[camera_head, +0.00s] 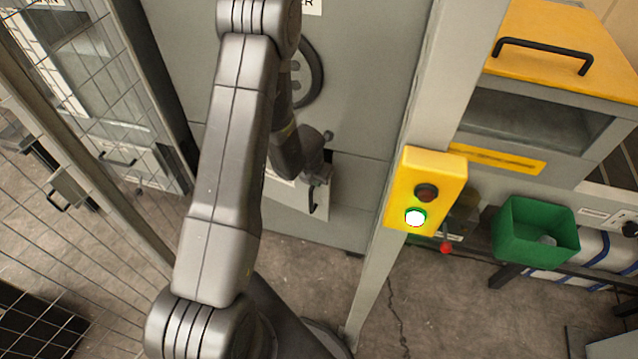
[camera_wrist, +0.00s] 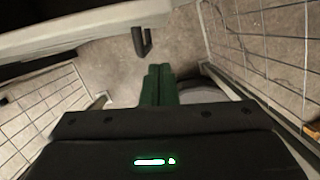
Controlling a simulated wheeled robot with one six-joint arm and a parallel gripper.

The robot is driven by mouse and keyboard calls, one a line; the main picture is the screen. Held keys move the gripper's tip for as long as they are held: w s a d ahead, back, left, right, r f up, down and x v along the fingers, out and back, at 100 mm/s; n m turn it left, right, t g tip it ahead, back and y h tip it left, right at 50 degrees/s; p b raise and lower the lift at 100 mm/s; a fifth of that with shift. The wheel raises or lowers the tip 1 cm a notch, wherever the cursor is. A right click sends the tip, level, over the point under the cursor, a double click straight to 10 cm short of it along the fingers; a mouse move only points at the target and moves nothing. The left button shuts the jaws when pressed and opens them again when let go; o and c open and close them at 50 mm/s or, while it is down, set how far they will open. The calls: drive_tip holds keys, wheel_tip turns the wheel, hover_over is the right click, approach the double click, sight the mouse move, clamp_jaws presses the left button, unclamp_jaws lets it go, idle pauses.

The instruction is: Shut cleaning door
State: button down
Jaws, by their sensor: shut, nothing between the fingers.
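The cleaning door appears to be the small light panel (camera_head: 321,205) low on the grey machine, with a black bar handle (camera_head: 313,198). My arm hides part of it, and I cannot tell from the head view how far it stands open. In the wrist view a pale panel edge (camera_wrist: 85,32) crosses the upper left, with the black handle (camera_wrist: 142,42) sticking out from it. My gripper (camera_head: 320,178) is close to the panel's upper part. Its green fingers (camera_wrist: 159,72) are together and empty, just below the handle in the wrist view, with a small gap visible.
A grey post (camera_head: 385,220) carries a yellow button box (camera_head: 427,190) with a lit button, right of my arm. A mesh fence (camera_head: 75,190) stands at left. A green bin (camera_head: 535,240) and yellow-lidded machine (camera_head: 560,50) are at right. Concrete floor lies below the panel.

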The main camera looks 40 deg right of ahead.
drive_tip(key=w+a+f+m+t+b, duration=0.2)
drive_tip(key=w+a+f+b, duration=0.25)
drive_tip(key=b, duration=0.35)
drive_tip(key=m+t+h+b, duration=0.3)
drive_tip(key=m+h+b, duration=1.15)
drive_tip(key=b, duration=2.05)
approach(329, 192)
drive_tip(key=shift+m, duration=0.35)
drive_tip(key=b+x, duration=0.1)
drive_tip(key=x, duration=0.4)
drive_tip(key=shift+w+d+f, duration=0.1)
drive_tip(key=shift+d, duration=0.25)
drive_tip(key=shift+w+d, duration=0.2)
drive_tip(key=shift+d, duration=0.3)
